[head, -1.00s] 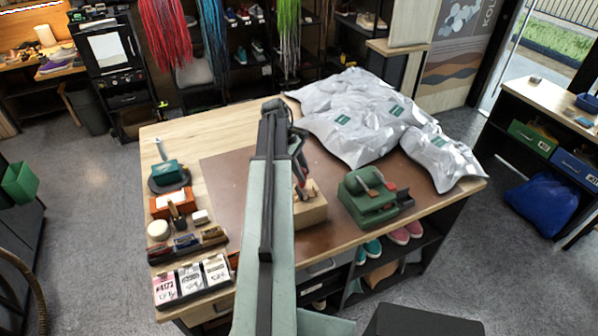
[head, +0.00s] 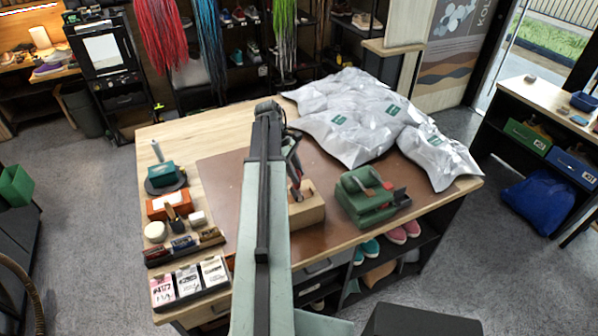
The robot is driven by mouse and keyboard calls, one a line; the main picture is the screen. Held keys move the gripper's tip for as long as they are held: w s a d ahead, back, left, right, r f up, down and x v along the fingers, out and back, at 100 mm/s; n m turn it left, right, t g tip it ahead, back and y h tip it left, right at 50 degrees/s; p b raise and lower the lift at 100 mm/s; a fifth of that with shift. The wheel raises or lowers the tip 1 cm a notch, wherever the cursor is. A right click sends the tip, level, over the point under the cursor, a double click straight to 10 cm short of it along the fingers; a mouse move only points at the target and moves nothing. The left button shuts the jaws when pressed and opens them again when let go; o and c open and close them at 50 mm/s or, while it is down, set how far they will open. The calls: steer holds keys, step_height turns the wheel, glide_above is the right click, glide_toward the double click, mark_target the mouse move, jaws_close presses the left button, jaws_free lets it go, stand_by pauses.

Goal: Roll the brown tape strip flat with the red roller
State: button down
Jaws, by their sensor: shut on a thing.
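A small tan cardboard box (head: 308,212) stands on the brown mat of the workbench, partly hidden behind my arm. My gripper (head: 296,178) points down just over the box's top. It is shut on a small red thing, which looks like the red roller (head: 298,186); my arm and fingers hide most of it. I cannot make out the brown tape strip on the box top, nor tell whether the roller touches the box.
A green tape dispenser (head: 369,197) with red parts stands right of the box. Silvery bags (head: 352,125) cover the back right of the bench. Brushes, tins and cards (head: 190,281) line the left edge. The brown mat (head: 222,178) has bare room left of my arm.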

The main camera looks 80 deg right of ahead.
steer(key=shift+w, duration=0.1)
steer(key=w+a, duration=0.1)
steer(key=w, duration=0.1)
steer(key=w+a, duration=0.2)
steer(key=shift+r, duration=0.1)
stand_by(0.7)
steer(key=shift+w+a, duration=0.8)
steer(key=shift+w, duration=0.15)
steer(key=shift+s+d, duration=0.85)
steer(key=shift+s, duration=0.2)
